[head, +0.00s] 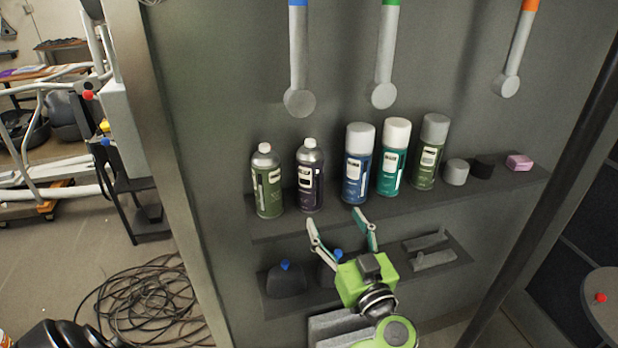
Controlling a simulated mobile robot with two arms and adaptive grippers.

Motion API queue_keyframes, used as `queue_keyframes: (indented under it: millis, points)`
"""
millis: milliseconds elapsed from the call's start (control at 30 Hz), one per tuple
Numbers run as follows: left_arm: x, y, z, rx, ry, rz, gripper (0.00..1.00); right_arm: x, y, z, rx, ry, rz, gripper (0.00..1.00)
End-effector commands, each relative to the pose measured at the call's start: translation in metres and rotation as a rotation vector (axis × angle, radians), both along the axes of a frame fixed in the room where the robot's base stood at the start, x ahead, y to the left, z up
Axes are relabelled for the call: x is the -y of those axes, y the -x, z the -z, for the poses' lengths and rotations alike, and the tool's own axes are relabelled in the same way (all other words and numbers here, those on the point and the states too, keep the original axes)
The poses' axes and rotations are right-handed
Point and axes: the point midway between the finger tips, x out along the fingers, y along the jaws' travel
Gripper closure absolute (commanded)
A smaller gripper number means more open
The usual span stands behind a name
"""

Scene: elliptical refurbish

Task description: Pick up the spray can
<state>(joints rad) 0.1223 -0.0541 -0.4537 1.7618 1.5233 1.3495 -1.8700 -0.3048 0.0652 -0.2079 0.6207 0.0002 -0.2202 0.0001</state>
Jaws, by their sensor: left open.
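Several spray cans stand upright in a row on the upper shelf in the head view. From left to right they are a green can without a big cap (267,186), a dark purple can (309,180), a blue can with a grey cap (357,172), a teal can with a white cap (391,165) and a dark green can with a grey cap (429,160). My left gripper (338,226) is open and empty, in front of and below the blue can, fingers pointing up toward the shelf. It appears apart from the cans. My right gripper is out of view.
The upper shelf (484,193) also holds a grey cap (456,172), a black cap (483,167) and a pink block (519,162). A lower shelf (457,262) holds dark bottles (286,279) and grey pieces. Tools hang above. Coiled cable (150,305) lies on the floor at left.

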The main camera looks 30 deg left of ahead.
Motion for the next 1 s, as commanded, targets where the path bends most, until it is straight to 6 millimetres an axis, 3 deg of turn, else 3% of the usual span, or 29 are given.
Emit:
queue_keyframes:
  millis: [233, 500, 767, 1000]
  points:
    - [-0.012, 0.008, -0.008, -0.075, 0.093, -0.055, 0.35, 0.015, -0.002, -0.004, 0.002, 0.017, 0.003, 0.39]
    - [-0.056, -0.021, -0.01, -0.077, 0.089, -0.057, 0.35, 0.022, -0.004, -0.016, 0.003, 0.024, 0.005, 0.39]
    - [-0.076, -0.036, -0.008, -0.076, 0.091, -0.055, 0.35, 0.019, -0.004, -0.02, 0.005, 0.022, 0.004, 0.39]
    - [-0.1, -0.056, -0.02, -0.076, 0.087, -0.056, 0.35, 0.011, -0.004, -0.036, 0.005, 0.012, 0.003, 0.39]
